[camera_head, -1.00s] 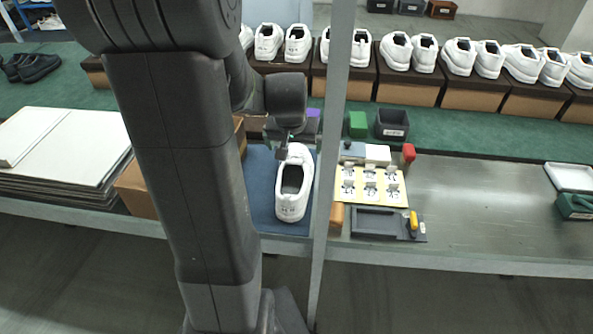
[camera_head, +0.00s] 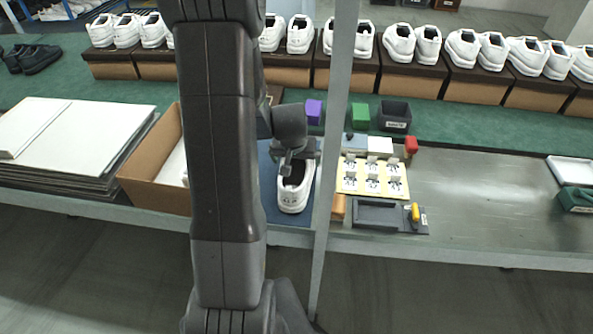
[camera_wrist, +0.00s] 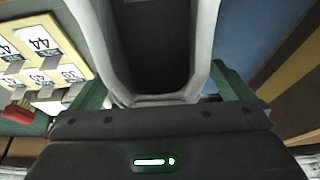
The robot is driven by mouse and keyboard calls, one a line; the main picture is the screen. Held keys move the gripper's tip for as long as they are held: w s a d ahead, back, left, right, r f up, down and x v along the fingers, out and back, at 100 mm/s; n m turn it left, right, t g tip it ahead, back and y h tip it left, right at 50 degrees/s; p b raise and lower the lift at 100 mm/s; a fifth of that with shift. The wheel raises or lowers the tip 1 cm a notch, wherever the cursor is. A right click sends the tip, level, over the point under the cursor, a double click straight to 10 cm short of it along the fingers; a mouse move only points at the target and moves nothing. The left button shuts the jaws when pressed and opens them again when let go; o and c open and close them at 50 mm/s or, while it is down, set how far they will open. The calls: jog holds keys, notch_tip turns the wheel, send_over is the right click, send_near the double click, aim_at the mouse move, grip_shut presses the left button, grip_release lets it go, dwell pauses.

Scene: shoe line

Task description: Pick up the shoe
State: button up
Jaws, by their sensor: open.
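A white shoe (camera_head: 294,200) lies on a blue mat (camera_head: 273,217) on the bench, its heel end toward me in the head view. My gripper (camera_head: 288,168) is over the shoe and hides its far part. In the wrist view the shoe's dark opening and white rim (camera_wrist: 150,98) fill the upper middle. Greenish parts of my gripper (camera_wrist: 160,95) show on both sides of the shoe. The jaws are open, and I cannot tell whether they touch the shoe.
A grey post (camera_head: 336,110) stands in front of the bench, right beside the shoe. An open cardboard box (camera_head: 150,165) is to the left. A yellow board of numbered tags (camera_head: 372,177) and a dark tray (camera_head: 378,215) lie to the right. Bare metal bench (camera_head: 480,195) is further right.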

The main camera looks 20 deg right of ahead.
jog(key=shift+w+d+f, duration=0.15)
jog(key=shift+w+f, duration=0.1)
jog(key=shift+f, duration=0.4)
jog(key=c, duration=1)
jog(key=shift+r, duration=0.1)
jog(key=shift+c, duration=0.2)
